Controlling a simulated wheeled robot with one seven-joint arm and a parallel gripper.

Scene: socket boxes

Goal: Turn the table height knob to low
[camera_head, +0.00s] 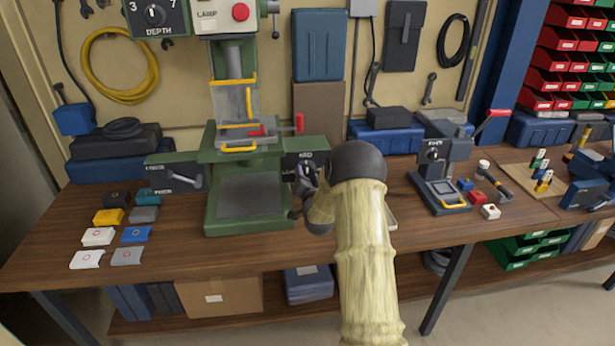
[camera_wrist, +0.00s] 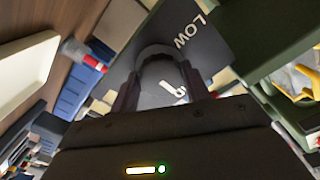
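The table height knob panel (camera_head: 303,160) is a dark plate on the right side of the green drill press (camera_head: 255,200). In the wrist view the panel (camera_wrist: 215,40) carries the white word LOW, and another white mark shows between my fingers. My gripper (camera_head: 303,188) is at this panel, beside the press table. In the wrist view my gripper (camera_wrist: 162,75) has its two dark fingers apart, one on each side of a rounded dark arc, likely the knob. The head view shows the knob mostly hidden by my gripper, and its pointer is unclear. I cannot tell whether the fingers press on it.
A red-handled lever (camera_head: 298,124) stands just above the panel. A dark press-like fixture (camera_head: 440,185) with a yellow frame is to the right, with small coloured blocks beside it. Several coloured plates (camera_head: 98,236) lie at the left. The front of the bench (camera_head: 180,275) is mostly clear.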

